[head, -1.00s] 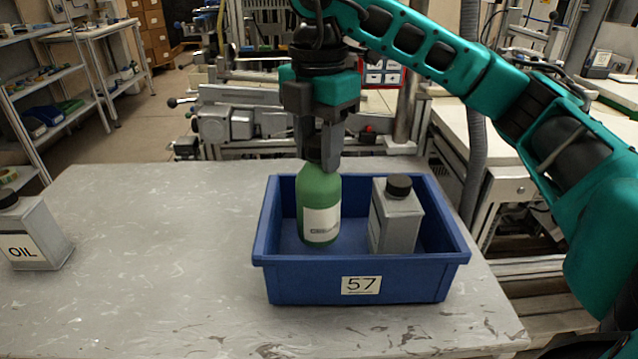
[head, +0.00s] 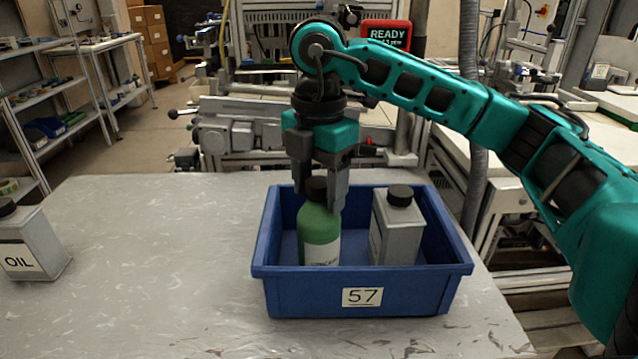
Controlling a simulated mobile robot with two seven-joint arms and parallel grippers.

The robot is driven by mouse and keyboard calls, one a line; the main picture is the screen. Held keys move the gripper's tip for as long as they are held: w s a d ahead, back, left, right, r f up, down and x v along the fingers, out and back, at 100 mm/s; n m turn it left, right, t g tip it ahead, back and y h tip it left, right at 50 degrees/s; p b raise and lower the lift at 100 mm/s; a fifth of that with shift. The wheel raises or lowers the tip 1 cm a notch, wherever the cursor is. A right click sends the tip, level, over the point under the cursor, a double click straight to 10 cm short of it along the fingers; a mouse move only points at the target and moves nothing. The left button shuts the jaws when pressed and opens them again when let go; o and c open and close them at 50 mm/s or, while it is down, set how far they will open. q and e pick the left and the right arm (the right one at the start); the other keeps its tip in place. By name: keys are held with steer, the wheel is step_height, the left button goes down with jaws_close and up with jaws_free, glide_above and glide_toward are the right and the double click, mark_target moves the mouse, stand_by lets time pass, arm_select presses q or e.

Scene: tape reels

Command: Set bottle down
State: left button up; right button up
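A green bottle (head: 319,236) with a dark cap and a white label stands upright in the left part of the blue bin (head: 300,295). The front wall hides its base, so I cannot see whether it touches the bin floor. My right gripper (head: 320,196) comes from above, its fingers close on both sides of the cap, and appears shut on it. A grey can (head: 397,228) with a black cap stands in the bin to the right of the bottle. My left gripper is not in view.
The bin, labelled 57, sits on a grey table (head: 150,270). A grey oil can (head: 35,245) stands at the table's left edge. The table between that can and the bin is clear. Machinery and a red sign (head: 387,35) stand behind.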

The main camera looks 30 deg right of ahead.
steer(key=shift+o, duration=0.4)
steer(key=shift+r, duration=0.2)
arm_select(q)
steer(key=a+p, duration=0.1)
steer(key=p, duration=0.1)
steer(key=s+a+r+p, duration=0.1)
steer(key=p, duration=0.1)
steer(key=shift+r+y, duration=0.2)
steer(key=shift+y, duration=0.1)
arm_select(e)
step_height(320, 180, up, 12)
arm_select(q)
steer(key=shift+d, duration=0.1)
